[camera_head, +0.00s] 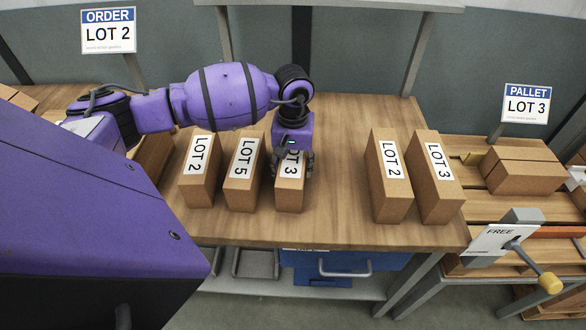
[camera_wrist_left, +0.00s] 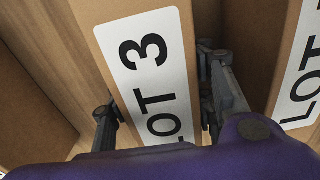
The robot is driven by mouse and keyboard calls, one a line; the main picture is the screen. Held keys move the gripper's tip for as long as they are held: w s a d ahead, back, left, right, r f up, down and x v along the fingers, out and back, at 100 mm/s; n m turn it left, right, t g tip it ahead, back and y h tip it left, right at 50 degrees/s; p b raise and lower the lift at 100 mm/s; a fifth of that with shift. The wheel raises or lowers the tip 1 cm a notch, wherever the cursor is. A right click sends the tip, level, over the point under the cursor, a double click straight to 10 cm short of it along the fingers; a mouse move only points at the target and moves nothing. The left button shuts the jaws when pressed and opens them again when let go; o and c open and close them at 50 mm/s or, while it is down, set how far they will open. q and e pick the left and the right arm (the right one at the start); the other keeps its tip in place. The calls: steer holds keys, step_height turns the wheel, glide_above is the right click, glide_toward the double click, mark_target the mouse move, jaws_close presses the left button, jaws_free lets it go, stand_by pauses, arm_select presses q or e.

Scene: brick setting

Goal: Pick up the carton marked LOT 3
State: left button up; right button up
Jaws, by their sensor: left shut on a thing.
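A brown carton with a white label ending in 3 (camera_head: 289,196) stands at the right of a row of three on the wooden table; its label is partly covered in the head view. In the left wrist view the carton (camera_wrist_left: 152,80) reads LOT 3. My left gripper (camera_head: 293,163) comes down on it from above and is shut on it, with one finger on each side in the wrist view (camera_wrist_left: 160,100). The carton looks upright, and I cannot tell any gap beneath it. A second carton marked LOT 3 (camera_head: 437,178) stands at the table's right. My right gripper is out of view.
Cartons marked LOT 5 (camera_head: 243,175) and LOT 2 (camera_head: 199,172) stand left of the held one; another LOT 2 (camera_head: 388,178) stands right, past clear table. Signs read ORDER LOT 2 (camera_head: 109,32) and PALLET LOT 3 (camera_head: 526,104). A lever marked FREE (camera_head: 490,242) is beside the pallet.

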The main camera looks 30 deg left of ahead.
arm_select(q)
jaws_close()
steer(key=shift+w+r, duration=0.1)
